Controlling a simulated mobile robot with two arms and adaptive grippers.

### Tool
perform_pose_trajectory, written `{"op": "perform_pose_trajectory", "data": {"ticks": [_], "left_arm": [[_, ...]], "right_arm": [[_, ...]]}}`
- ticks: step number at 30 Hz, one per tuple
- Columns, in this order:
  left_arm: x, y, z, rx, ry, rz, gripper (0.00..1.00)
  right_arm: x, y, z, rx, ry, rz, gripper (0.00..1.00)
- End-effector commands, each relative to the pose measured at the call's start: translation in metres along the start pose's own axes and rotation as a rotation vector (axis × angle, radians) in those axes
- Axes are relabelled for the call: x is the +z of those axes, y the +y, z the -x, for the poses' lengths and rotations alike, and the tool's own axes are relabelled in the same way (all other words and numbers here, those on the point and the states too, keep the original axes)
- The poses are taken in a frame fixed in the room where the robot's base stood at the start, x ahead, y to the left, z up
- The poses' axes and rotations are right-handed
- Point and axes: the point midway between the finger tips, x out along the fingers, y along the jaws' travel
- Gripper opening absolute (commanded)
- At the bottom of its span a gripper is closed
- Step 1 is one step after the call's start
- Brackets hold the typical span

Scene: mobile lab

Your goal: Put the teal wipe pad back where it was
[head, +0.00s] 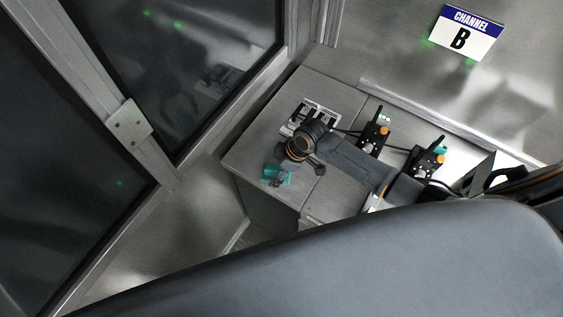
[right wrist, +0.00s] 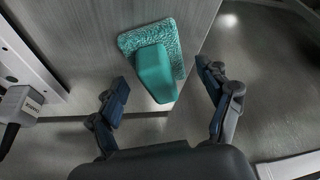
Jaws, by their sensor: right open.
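The teal wipe pad (head: 283,176) is at the near left corner of the grey bench, partly hidden by my right gripper (head: 274,180). In the right wrist view the pad (right wrist: 128,40) has a fuzzy base and a smooth teal block (right wrist: 154,72) as its grip. My right gripper (right wrist: 165,82) is open, with one finger on each side of the block and gaps between. The fingers do not appear to touch it. My left gripper is not in view.
The bench (head: 250,150) ends close to the pad, with the floor below. A white rack with dark slots (head: 318,108) stands behind my right wrist. A CHANNEL B sign (head: 467,32) is on the wall.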

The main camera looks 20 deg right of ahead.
Motion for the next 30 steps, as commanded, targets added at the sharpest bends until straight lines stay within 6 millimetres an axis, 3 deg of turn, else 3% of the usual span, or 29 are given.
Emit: {"op": "perform_pose_trajectory", "data": {"ticks": [5, 12, 18, 30], "left_arm": [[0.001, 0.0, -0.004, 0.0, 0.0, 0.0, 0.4], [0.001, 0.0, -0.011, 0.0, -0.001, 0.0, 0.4], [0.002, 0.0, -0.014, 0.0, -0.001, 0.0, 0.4], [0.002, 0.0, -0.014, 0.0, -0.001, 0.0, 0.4]], "right_arm": [[0.001, 0.001, 0.027, 0.004, 0.001, 0.003, 0.79], [0.002, 0.002, 0.079, 0.004, 0.0, 0.002, 0.79], [0.001, 0.001, 0.108, 0.003, 0.0, 0.001, 0.79], [0.0, 0.0, 0.118, 0.0, 0.0, 0.0, 0.79]]}}
